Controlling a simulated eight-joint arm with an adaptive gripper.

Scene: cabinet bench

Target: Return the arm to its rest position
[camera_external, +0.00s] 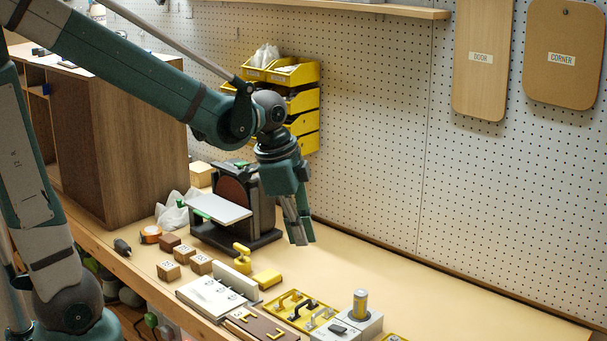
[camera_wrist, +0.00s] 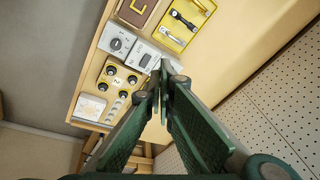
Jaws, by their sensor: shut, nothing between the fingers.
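My gripper (camera_external: 299,240) hangs from my raised arm above the bench, in front of the pegboard, with its fingers pointing down. Its fingers are together and hold nothing. In the wrist view my gripper's two green fingers (camera_wrist: 163,78) meet near the middle of the picture, over the bench. The tips hide a small part of the bench behind them.
A sander with a grey table (camera_external: 220,208) stands left of my gripper. The bench surface (camera_external: 420,290) at right is clear.

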